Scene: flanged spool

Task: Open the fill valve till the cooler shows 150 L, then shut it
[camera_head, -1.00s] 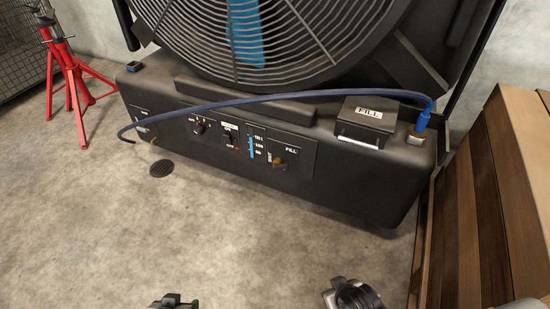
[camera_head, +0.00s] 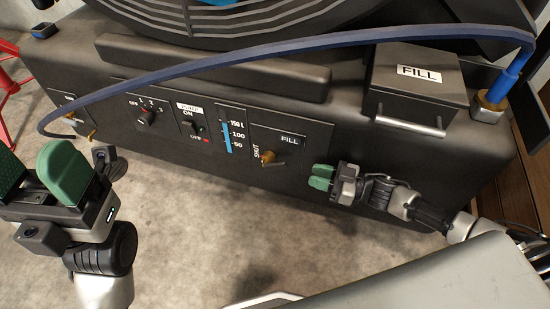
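The fill valve (camera_head: 268,157) is a small brass knob with a short lever on the black front panel, below the FILL label, with SHUT written beside it. Its exact turn is hard to read. The level gauge (camera_head: 227,138) is a blue strip left of it, marked 50, 100 and 150 l; blue reaches near the upper mark, but its exact top is unclear. My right gripper (camera_head: 321,177) has its green fingertips slightly apart, right of the valve and clear of it, pointing left toward it. My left gripper (camera_head: 33,178) is open and empty at the far left.
A blue hose (camera_head: 290,47) arches across the cooler's top to a fitting (camera_head: 489,105) at right. A fan knob (camera_head: 148,117) and pump switch (camera_head: 195,127) sit left of the gauge. Wooden slats stand at far right.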

